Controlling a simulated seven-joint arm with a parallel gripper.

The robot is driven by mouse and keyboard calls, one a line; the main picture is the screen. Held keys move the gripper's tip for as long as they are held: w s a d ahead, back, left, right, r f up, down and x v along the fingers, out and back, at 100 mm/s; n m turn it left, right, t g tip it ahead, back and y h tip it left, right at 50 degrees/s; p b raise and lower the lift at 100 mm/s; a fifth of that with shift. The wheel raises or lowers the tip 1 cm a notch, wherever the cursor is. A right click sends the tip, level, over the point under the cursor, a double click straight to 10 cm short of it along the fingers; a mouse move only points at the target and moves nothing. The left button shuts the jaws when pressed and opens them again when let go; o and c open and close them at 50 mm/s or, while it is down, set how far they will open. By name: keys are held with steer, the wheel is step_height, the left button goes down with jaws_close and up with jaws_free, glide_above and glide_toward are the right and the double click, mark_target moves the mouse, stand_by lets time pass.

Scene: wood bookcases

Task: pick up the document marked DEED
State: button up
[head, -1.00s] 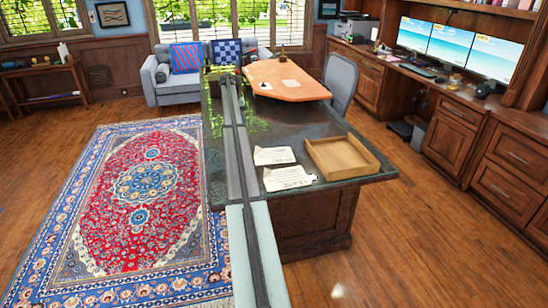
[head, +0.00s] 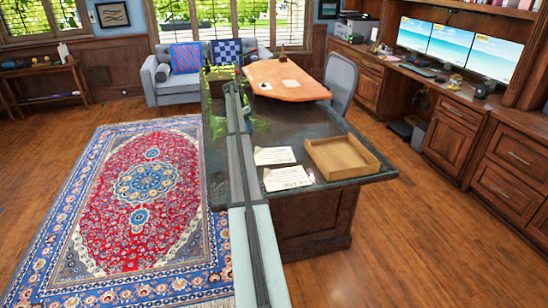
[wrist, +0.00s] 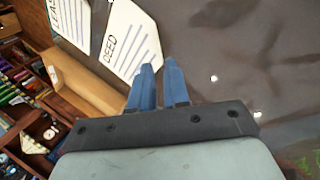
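The document marked DEED (wrist: 130,40) is a white sheet with a black heading and ruled lines, lying on the dark desk top. In the head view I take it to be the farther sheet (head: 274,155), left of a shallow wooden tray. My gripper (wrist: 159,63) has two blue fingers with a narrow gap and nothing visible between them. In the wrist view, its fingertips appear just below the DEED's lower end; whether they touch it I cannot tell. The fingers are not clear in the head view.
A second sheet (wrist: 72,20), its heading partly cut off, lies beside the DEED; in the head view it is the nearer sheet (head: 287,178). The wooden tray (head: 350,172) stands close right of both.

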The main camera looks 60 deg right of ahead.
steer(key=x, duration=0.9)
steer(key=shift+c, duration=0.2)
steer(key=shift+r, duration=0.1)
jaws_close()
